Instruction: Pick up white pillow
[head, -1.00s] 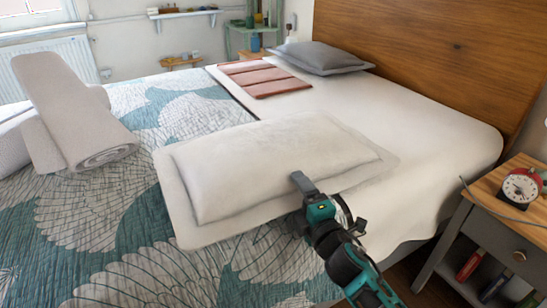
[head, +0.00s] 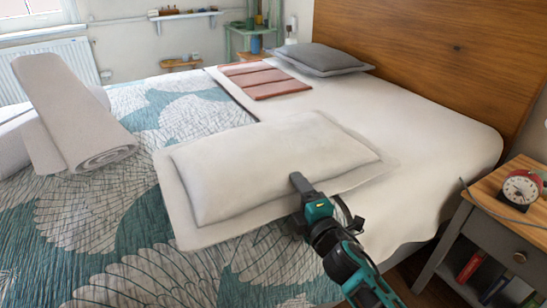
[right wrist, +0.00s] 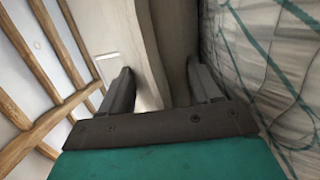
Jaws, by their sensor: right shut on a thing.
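The white pillow (head: 270,170) lies flat across the patterned quilt and the white sheet, in the middle of the head view. My right gripper (head: 299,183) is at its near edge, with one finger over the top of the pillow and the other hidden from the head view. In the right wrist view, the jaws (right wrist: 158,92) are shut on the pillow's edge (right wrist: 150,50), which lies between the two fingers. My left gripper is not in view.
A grey pillow (head: 322,58) lies by the wooden headboard (head: 440,50). Folded reddish cloth (head: 265,81) is on the sheet. Rolled white towels (head: 70,115) lie at the left. A nightstand (head: 510,220) with a red alarm clock (head: 521,187) stands at the right.

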